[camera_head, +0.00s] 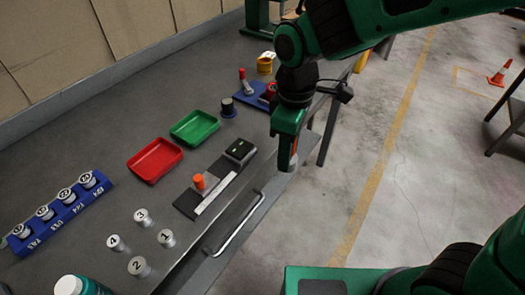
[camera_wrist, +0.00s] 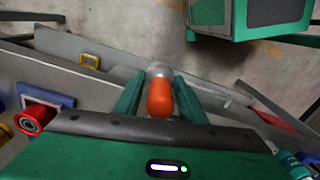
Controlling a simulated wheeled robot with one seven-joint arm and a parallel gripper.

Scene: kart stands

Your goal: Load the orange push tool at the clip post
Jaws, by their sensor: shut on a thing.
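My gripper (camera_head: 288,161) hangs at the bench's front edge, right of the black fixture plate. In the wrist view its two green fingers (camera_wrist: 158,84) are shut on an orange tool (camera_wrist: 159,98) with a pale, rounded far end. In the head view only an orange sliver of it (camera_head: 295,146) shows by the fingers; the rest is hidden. The black fixture plate (camera_head: 186,203) lies on the bench and carries an orange-topped post (camera_head: 199,181), a pale bar (camera_head: 215,194) and a black block (camera_head: 240,151). I cannot tell which part is the clip post.
A red tray (camera_head: 155,160) and a green tray (camera_head: 195,127) stand behind the plate. Several numbered pale cylinders (camera_head: 139,266) stand front left, near a blue rack (camera_head: 62,215). A blue holder (camera_head: 254,97) with red parts is behind my gripper. Open floor lies right of the bench.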

